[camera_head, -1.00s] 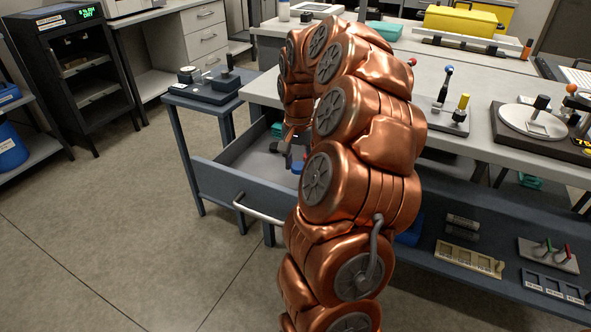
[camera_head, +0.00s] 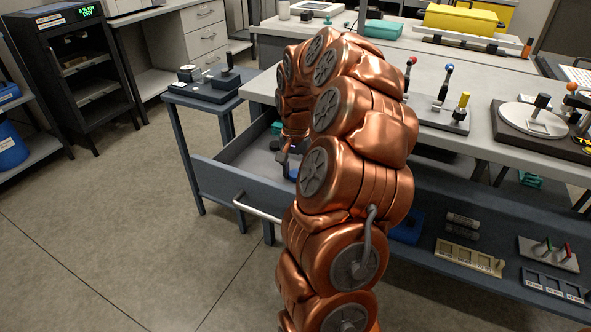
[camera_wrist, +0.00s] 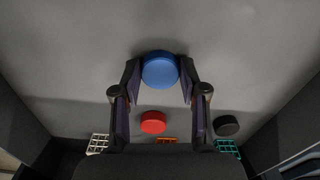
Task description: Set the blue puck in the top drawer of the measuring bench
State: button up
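The blue puck (camera_wrist: 160,70) sits between the two fingertips of my gripper (camera_wrist: 160,76) in the wrist view. The fingers are closed onto its sides. In the head view the puck (camera_head: 293,174) shows as a small blue patch inside the open drawer (camera_head: 228,178) of the measuring bench (camera_head: 472,80). My gripper (camera_head: 284,160) reaches down into this drawer and is partly hidden by my copper arm. The puck looks larger than the other pucks, so it seems held above the drawer floor; the exact gap cannot be told.
A red puck (camera_wrist: 153,122), a black puck (camera_wrist: 227,126) and small white, orange and teal lattice pieces (camera_wrist: 228,149) lie near one end of the drawer. Drawer walls stand on both sides. The floor beyond the blue puck is clear. The drawer handle (camera_head: 257,208) projects in front.

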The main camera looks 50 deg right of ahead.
aim_at(296, 174)
jog(key=o, duration=0.3)
jog(key=shift+o, duration=0.2)
notch_tip(296, 174, up, 12)
jog(key=shift+r, duration=0.2)
dwell(0.4)
jog(key=s+a+f+n+g, duration=0.1)
jog(key=s+a+n, duration=0.25)
jog(key=a, duration=0.75)
jog(key=s+a+f+n, duration=0.1)
jog(key=s+a+n, duration=0.3)
jog(key=a, duration=0.8)
jog(key=s+a+f+n+g, duration=0.1)
jog(key=s+a+f+n, duration=0.1)
jog(key=s, duration=0.6)
jog(key=s+a+f+n+g, duration=0.1)
jog(key=s+a+f+n, duration=0.2)
jog(key=s+a, duration=0.4)
jog(key=shift+s+a+f, duration=0.3)
jog(key=shift+s+f, duration=0.35)
jog(key=shift+s, duration=0.4)
jog(key=shift+n, duration=0.25)
